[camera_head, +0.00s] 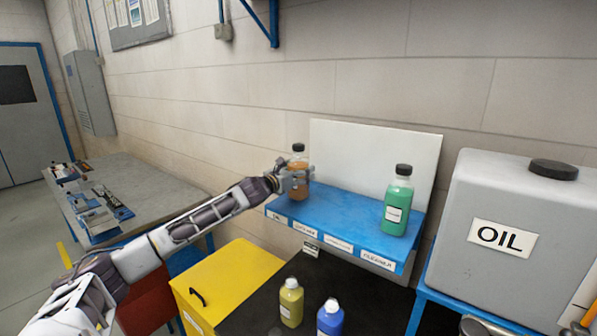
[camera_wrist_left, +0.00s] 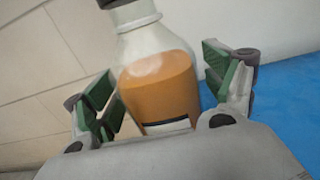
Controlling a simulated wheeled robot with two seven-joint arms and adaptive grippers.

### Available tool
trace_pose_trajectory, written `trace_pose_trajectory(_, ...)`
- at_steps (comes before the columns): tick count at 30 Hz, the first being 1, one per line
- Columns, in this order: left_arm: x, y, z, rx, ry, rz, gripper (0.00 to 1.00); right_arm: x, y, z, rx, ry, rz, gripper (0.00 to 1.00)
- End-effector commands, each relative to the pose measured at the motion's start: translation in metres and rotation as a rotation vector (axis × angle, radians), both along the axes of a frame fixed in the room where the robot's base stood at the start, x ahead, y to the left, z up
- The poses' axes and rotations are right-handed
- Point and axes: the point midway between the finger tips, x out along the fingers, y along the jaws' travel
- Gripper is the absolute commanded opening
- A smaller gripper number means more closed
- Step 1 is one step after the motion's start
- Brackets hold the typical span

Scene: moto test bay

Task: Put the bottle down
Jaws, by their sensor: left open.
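A clear bottle of orange liquid with a black cap (camera_head: 298,166) stands at the left end of the blue shelf (camera_head: 345,222). My left gripper (camera_head: 292,179) is at this bottle. In the left wrist view the orange bottle (camera_wrist_left: 160,85) is between the open fingers of the left gripper (camera_wrist_left: 165,90), with a visible gap on at least the right side. The bottle's base is hidden by the gripper body. My right gripper is not in view.
A green bottle (camera_head: 397,205) stands at the shelf's right end. Yellow (camera_head: 291,303) and blue (camera_head: 330,318) bottles are below on a dark surface. A grey OIL tank (camera_head: 480,205) is at right. The shelf's middle is clear.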

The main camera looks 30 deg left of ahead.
Motion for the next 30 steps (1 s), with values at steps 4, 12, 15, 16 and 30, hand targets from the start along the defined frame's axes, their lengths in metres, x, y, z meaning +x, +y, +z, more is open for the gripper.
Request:
trace_pose_trajectory(4, 0.0, 0.0, 0.001, 0.0, 0.0, 0.0, 0.84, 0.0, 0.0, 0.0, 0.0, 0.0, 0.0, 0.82)
trace_pose_trajectory(12, -0.006, 0.002, 0.001, 0.002, 0.001, 0.002, 0.84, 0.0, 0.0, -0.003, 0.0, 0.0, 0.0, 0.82)
trace_pose_trajectory(15, -0.012, 0.002, 0.0, 0.0, 0.001, 0.002, 0.84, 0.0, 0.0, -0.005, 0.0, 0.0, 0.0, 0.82)
trace_pose_trajectory(16, -0.013, 0.003, 0.0, 0.001, 0.001, 0.002, 0.84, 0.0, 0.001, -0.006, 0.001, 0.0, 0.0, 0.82)
trace_pose_trajectory(30, -0.04, 0.006, 0.0, 0.0, 0.001, 0.003, 0.84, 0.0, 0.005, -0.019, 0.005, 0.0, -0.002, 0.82)
